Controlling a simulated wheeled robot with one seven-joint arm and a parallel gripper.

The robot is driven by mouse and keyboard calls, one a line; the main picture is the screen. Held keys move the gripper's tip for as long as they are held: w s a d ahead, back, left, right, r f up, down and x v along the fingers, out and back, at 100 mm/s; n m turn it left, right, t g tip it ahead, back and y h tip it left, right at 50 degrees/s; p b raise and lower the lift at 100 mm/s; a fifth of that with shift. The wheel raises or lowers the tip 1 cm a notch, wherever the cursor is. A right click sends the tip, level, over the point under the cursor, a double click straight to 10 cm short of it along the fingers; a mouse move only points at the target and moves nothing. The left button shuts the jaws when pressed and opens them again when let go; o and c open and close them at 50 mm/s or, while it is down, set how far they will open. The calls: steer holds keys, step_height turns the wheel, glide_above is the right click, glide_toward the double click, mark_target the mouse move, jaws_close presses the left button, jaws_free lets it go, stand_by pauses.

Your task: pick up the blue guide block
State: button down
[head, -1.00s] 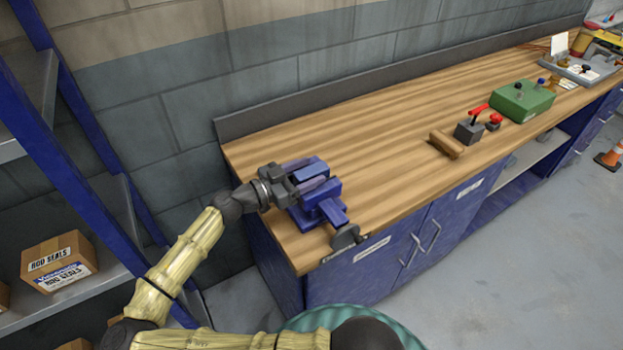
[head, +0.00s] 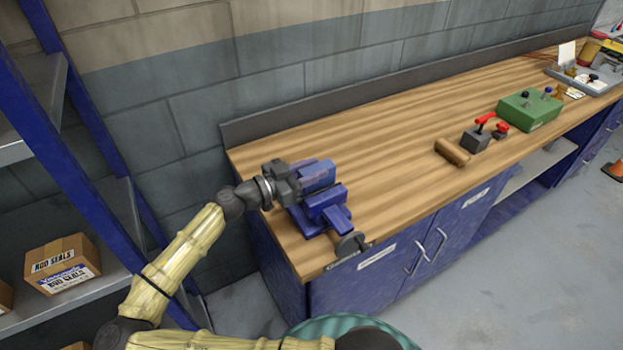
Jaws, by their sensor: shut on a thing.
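The blue guide block (head: 317,175) shows at the left end of the wooden bench, just above and behind the blue vise (head: 326,212). My gripper (head: 297,180) reaches in from the left, its dark fingers shut on the block's left end. The finger tips are partly hidden against the block. Block and vise are close in colour and overlap in the view; I cannot tell whether they touch.
The wooden bench top (head: 400,130) is clear to the right up to a wooden roller (head: 452,152), a red-handled grey device (head: 477,137) and a green box (head: 530,109). A wall stands behind. A blue-framed shelf with a cardboard box (head: 62,264) stands left.

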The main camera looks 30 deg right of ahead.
mark_target(310, 170)
step_height(310, 170, up, 7)
steer(key=shift+r+b, duration=0.1)
steer(key=shift+b, duration=0.3)
steer(key=shift+w+a, duration=0.1)
stand_by(0.3)
